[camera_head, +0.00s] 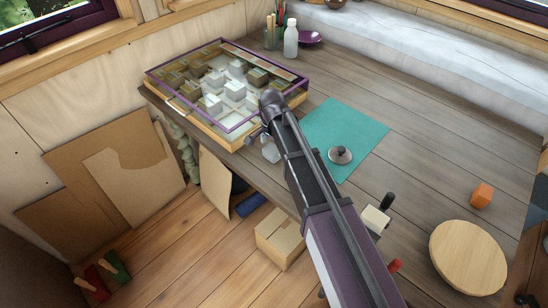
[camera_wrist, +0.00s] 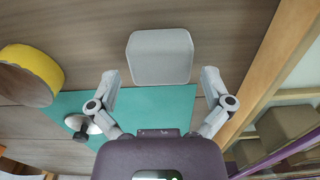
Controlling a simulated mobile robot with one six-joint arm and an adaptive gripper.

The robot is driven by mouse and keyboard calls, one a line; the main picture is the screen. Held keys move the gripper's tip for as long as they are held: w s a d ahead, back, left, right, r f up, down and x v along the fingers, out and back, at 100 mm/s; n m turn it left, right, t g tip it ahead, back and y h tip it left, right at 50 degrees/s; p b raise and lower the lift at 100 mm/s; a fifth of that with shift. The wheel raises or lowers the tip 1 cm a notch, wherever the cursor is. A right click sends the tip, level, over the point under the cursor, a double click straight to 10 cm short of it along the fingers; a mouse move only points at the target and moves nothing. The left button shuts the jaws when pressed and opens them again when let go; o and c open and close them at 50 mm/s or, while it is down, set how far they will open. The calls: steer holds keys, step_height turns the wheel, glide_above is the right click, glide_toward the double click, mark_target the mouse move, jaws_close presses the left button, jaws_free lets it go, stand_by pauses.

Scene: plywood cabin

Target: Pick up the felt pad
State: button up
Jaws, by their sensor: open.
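The felt pad (camera_wrist: 160,57) is a light grey rounded square in the wrist view, lying flat on the grey plank table top. My gripper (camera_wrist: 160,82) is open and empty, with one finger at each side of the pad's near edge in the picture. No contact with the pad shows. In the head view my gripper (camera_head: 263,146) is at the table's front edge, beside the glass-topped case, partly hidden by my arm. A pale shape shows there, but I cannot tell whether it is pad or finger.
A teal mat (camera_head: 318,125) bears a grey knobbed disc (camera_head: 341,155). A yellow-rimmed ring (camera_wrist: 35,72) lies left of the pad. The purple-framed case (camera_head: 212,125) stands close by. An orange block (camera_head: 481,196) and round wooden board (camera_head: 467,257) lie right. Table beyond the mat is clear.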

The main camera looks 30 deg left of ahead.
steer(key=shift+f+b, duration=0.7)
steer(key=shift+f, duration=0.35)
steer(key=c, duration=0.8)
